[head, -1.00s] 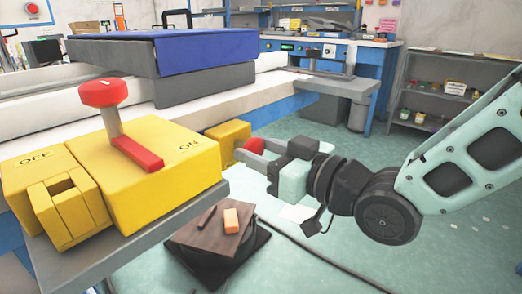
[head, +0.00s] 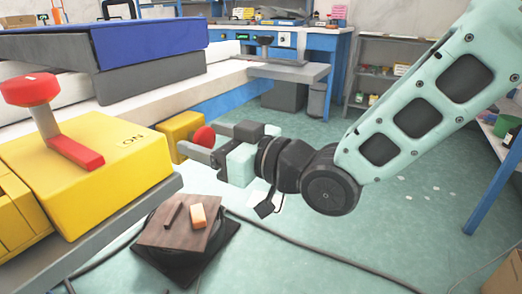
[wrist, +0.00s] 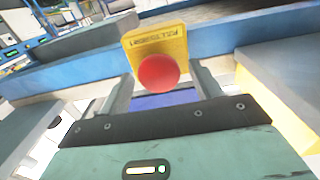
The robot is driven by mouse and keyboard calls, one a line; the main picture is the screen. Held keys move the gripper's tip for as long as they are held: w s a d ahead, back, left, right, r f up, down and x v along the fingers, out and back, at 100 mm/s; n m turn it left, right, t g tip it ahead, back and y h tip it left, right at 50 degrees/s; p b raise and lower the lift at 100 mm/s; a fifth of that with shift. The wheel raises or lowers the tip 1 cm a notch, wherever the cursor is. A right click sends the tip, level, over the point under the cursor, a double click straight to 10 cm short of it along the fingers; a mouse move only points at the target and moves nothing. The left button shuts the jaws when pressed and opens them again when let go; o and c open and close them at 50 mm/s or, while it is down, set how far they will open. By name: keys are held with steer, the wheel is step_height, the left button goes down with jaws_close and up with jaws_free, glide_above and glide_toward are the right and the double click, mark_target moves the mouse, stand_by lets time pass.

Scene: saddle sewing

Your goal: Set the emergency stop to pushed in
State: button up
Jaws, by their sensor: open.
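The emergency stop is a yellow box (head: 176,134) with a round red button (head: 204,137), fixed at the side of the long bench. In the wrist view the red button (wrist: 158,72) faces me in front of the yellow plate (wrist: 150,44), which carries dark lettering. My gripper (head: 199,140) is open, with its fingers pointing at the box. In the wrist view my gripper (wrist: 160,80) has one finger on each side of the button, with gaps showing. Whether the fingertips touch the box, and how far the button stands out, I cannot tell.
A larger yellow box (head: 85,165) with a red-knobbed lever (head: 45,115) stands on a grey ledge at the left. A cable crosses the open floor. Blue benches and shelves stand behind.

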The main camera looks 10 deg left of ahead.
steer(key=b+v, duration=1)
steer(key=v, duration=0.7)
steer(key=shift+b, duration=0.35)
steer(key=shift+s+d, duration=0.1)
steer(key=shift+d, duration=0.05)
